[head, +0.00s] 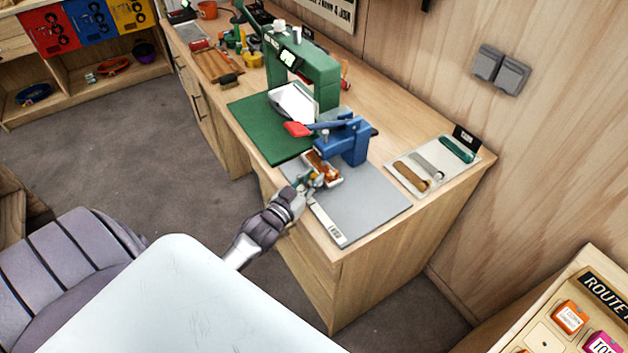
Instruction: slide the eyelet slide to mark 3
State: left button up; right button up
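A blue press (354,138) with a red-tipped lever (298,129) stands on a grey mat (372,205) near the bench's front corner. An orange-brown block in a pale holder, seemingly the eyelet slide (321,168), sits at the press's front left. A pale strip with small dark print (327,225) lies along the mat's front edge; I cannot read any mark 3. My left gripper (313,184) is at the near end of the slide, touching or very close to it. Its fingers are too small and overlapped to tell open from shut. My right gripper does not show.
A green press (312,68) on a green mat (255,128) stands behind and left. A pale tray (440,170) with several strips lies to the right. The mat right of the slide is bare. A routing panel (590,300) is at bottom right.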

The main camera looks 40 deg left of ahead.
pick_arm(q)
jog(key=o, duration=0.4)
jog(key=shift+a, duration=0.3)
jog(key=shift+s+d, duration=0.1)
jog(key=shift+s, duration=0.1)
jog(key=s, duration=1.1)
jog(key=shift+s, duration=0.25)
